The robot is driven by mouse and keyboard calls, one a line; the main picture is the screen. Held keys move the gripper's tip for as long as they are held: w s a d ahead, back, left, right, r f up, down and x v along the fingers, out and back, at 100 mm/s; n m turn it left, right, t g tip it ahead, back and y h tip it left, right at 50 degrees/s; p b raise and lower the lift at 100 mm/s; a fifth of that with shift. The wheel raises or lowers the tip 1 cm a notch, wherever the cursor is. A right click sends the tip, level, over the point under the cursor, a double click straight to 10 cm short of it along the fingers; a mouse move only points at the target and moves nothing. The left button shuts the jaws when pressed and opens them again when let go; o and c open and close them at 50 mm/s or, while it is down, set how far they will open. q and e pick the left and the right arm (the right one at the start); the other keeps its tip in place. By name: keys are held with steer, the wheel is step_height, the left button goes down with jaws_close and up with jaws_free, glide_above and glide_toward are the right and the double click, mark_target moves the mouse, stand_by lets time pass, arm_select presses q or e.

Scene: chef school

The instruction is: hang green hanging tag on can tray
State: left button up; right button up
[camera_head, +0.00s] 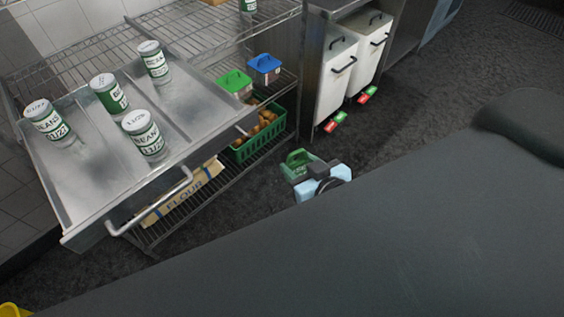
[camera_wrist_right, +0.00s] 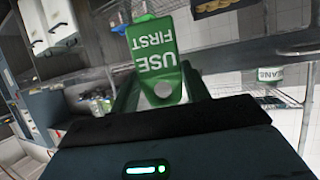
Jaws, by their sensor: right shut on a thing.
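The can tray (camera_head: 195,97) is a metal pull-out tray at the left of the head view, with a bar handle (camera_head: 155,207) on its front side. Several white and green cans (camera_head: 109,94) stand upright on it. My right gripper (camera_head: 304,172) is shut on the green hanging tag (camera_head: 297,158), in the air to the right of the tray and apart from it. In the right wrist view the tag (camera_wrist_right: 153,58) reads "USE FIRST" upside down and has a hole near the gripper end. My left gripper is not in view.
A wire rack (camera_head: 212,31) stands behind and under the tray. It bears a green crate (camera_head: 262,147) of brown items, green-lidded (camera_head: 235,82) and blue-lidded (camera_head: 264,65) containers, and a flour box (camera_head: 184,192). White bins (camera_head: 336,75) with red and green tags stand behind.

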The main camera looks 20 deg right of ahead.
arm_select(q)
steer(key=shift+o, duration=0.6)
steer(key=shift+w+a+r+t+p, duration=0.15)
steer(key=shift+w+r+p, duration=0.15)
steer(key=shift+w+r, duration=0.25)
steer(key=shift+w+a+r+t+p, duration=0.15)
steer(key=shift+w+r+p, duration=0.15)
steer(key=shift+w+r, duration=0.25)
arm_select(e)
steer(key=a+r+n+g+y, duration=0.1)
steer(key=a, duration=0.1)
steer(key=w+a+r+n+g+y, duration=0.1)
steer(key=n+y, duration=0.1)
steer(key=shift+w+a+r, duration=0.1)
steer(key=shift+a+r, duration=0.05)
steer(key=shift+a, duration=0.25)
steer(key=shift+w+a+f, duration=0.25)
steer(key=shift+w+a, duration=0.35)
steer(key=shift+w, duration=1)
steer(key=shift+w+a+f, duration=0.3)
steer(key=shift+w+a, duration=0.25)
steer(key=shift+w, duration=1.1)
steer(key=shift+w+a+f, duration=0.25)
steer(key=shift+w+a, duration=0.35)
steer(key=shift+w, duration=1)
